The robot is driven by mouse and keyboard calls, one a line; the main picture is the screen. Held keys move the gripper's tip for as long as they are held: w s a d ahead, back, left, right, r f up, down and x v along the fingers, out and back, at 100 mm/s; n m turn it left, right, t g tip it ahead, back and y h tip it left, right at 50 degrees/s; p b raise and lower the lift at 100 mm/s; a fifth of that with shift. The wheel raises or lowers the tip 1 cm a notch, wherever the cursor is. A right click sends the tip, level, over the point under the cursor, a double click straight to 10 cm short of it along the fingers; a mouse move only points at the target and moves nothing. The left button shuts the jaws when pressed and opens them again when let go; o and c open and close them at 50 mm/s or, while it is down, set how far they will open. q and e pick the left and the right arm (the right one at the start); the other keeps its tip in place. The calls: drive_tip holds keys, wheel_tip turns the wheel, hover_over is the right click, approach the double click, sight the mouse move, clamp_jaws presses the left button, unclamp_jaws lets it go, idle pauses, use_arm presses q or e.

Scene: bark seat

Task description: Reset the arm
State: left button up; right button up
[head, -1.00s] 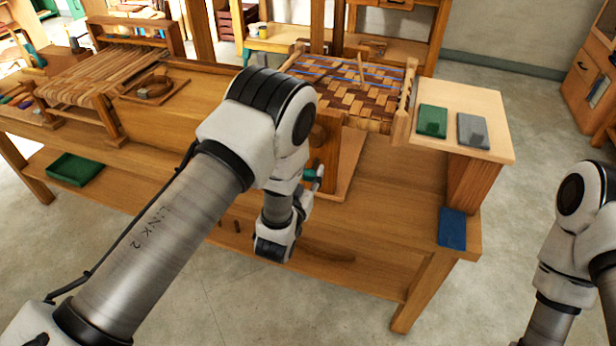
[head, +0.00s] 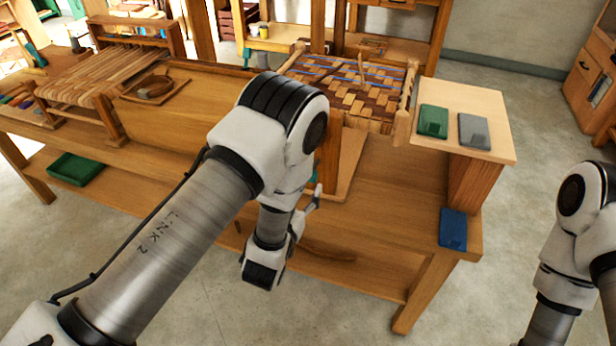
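My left arm (head: 185,235) reaches in from the lower left, its elbow in front of the wooden workbench (head: 400,200). Its wrist (head: 265,262) hangs low before the bench's front. A small grey part that looks like the tip of my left gripper (head: 313,198) shows just right of the wrist, near the bench top. The rest of that gripper is hidden, so its opening cannot be seen. My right arm (head: 580,225) stands at the right edge over bare floor, and its gripper is out of the frame.
A woven seat frame (head: 350,92) lies on the bench behind my left elbow. Green (head: 433,121) and grey (head: 473,131) pads lie on the raised right board (head: 455,98). A blue pad (head: 453,229) is at the bench's right end. Floor between bench and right arm is clear.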

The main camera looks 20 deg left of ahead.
use_arm(q)
drive_tip(key=shift+s, duration=1)
drive_tip(key=s+a+f+n+g+y, duration=0.1)
drive_tip(key=s+a+f+g, duration=0.4)
drive_tip(key=s+f, duration=0.25)
drive_tip(key=s+a+f+n+g+y, duration=0.1)
drive_tip(key=s+a+f+g, duration=0.35)
drive_tip(key=s+f, duration=0.35)
drive_tip(key=s+d+f+g, duration=0.1)
drive_tip(key=s+f+g, duration=0.1)
drive_tip(key=s+g, duration=0.2)
drive_tip(key=s+d+f+m+g+h, duration=0.1)
drive_tip(key=s+f+g, duration=0.2)
drive_tip(key=s, duration=0.7)
drive_tip(key=shift+g+h, duration=0.3)
drive_tip(key=shift+g, duration=0.55)
drive_tip(key=shift+d, duration=0.1)
